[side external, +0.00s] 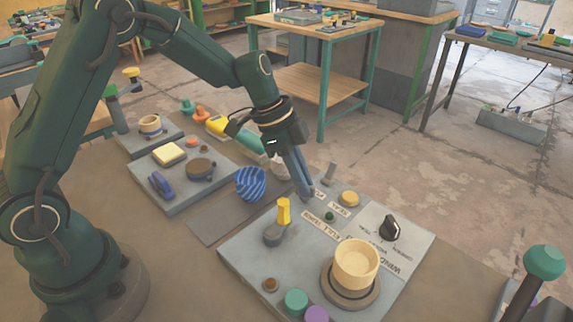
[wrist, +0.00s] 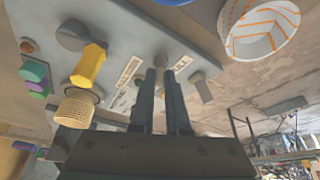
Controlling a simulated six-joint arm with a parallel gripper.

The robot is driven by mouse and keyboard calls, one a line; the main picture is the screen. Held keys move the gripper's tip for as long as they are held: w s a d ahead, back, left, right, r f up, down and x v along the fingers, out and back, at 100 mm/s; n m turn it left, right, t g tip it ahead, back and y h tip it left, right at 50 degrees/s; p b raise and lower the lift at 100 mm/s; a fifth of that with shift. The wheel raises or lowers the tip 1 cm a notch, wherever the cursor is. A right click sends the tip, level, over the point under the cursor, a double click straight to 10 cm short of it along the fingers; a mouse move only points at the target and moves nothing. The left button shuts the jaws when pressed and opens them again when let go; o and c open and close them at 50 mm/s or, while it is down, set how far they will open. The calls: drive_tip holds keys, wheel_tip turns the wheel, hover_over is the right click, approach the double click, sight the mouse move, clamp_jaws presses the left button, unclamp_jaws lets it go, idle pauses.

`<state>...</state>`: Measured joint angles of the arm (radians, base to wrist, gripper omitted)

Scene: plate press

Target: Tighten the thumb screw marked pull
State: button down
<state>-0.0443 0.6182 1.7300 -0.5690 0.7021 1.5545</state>
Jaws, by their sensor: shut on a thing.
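The grey plate press panel (side external: 250,252) lies on the bench and also shows in the wrist view (wrist: 125,35). My gripper (side external: 308,194) points down at the panel's far edge, and its two fingers (wrist: 163,66) are close together in the wrist view. They are shut on a small grey knob (wrist: 161,60), apparently the thumb screw, mostly hidden between the fingertips. A pale label (wrist: 182,62) ending in what looks like "LL" sits right beside the fingers. Whether the screw is seated flush cannot be seen.
Close by stand a grey stub (side external: 329,174), a yellow lever (side external: 284,212), a black dial (side external: 390,228) and a cream cup (side external: 356,264). A blue striped cup (side external: 251,184) stands just left of the gripper. Another panel (side external: 180,200) with small parts lies farther left.

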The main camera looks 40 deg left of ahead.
drive_tip(key=m+g, duration=0.1)
drive_tip(key=m, duration=0.1)
drive_tip(key=m+g, duration=0.1)
drive_tip(key=m, duration=0.2)
drive_tip(key=shift+w+a, duration=0.1)
drive_tip(key=shift+w, duration=0.05)
drive_tip(key=shift+m, duration=0.4)
drive_tip(key=c, duration=0.9)
unclamp_jaws()
drive_tip(key=shift+v, duration=2.6)
